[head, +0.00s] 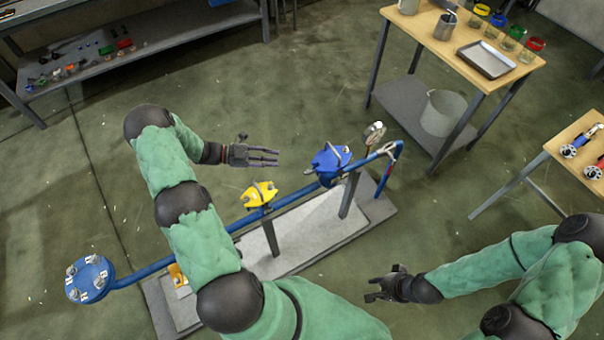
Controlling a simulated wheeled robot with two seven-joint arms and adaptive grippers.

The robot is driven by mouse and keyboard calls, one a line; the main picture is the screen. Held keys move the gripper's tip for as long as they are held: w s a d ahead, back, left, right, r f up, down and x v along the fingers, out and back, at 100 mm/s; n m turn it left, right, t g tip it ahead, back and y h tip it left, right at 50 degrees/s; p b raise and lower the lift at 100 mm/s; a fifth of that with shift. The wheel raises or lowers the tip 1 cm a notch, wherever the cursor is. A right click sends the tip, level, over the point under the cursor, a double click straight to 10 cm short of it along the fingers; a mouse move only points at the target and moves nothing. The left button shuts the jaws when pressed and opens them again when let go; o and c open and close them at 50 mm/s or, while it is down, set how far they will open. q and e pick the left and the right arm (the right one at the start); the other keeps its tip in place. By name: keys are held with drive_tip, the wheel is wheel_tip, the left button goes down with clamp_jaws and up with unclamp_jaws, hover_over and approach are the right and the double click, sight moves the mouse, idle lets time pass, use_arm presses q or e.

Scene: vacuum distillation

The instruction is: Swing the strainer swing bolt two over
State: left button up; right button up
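A round blue lidded vessel (90,279) with several silver bolts around its rim is at the left end of a blue pipe. It looks like the strainer; I cannot read which bolt is number two. My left gripper (277,157) is open and empty, above the floor behind the pipe, well up and right of the vessel. My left arm crosses in front of part of the pipe. My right gripper (369,289) is open and empty, in front of the pipe's grey base, far from the vessel. No gripper touches a bolt.
On the pipe run are a yellow fitting (259,194), a blue fitting (331,160) and a gauge (374,132). A grey base plate (312,228) lies underneath. Wooden tables (446,62) stand at the right, a shelf (150,38) at the back left. The floor around the vessel is clear.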

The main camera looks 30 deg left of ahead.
use_arm(q)
drive_tip(key=b, duration=0.7)
approach(305, 172)
drive_tip(key=x, duration=0.3)
drive_tip(key=b+x, duration=0.1)
drive_tip(key=x, duration=0.2)
drive_tip(key=b+x, duration=0.1)
drive_tip(key=x, duration=0.2)
drive_tip(key=shift+w+a+f, duration=0.15)
drive_tip(key=shift+a+f, duration=0.1)
drive_tip(key=shift+f, duration=0.15)
clamp_jaws()
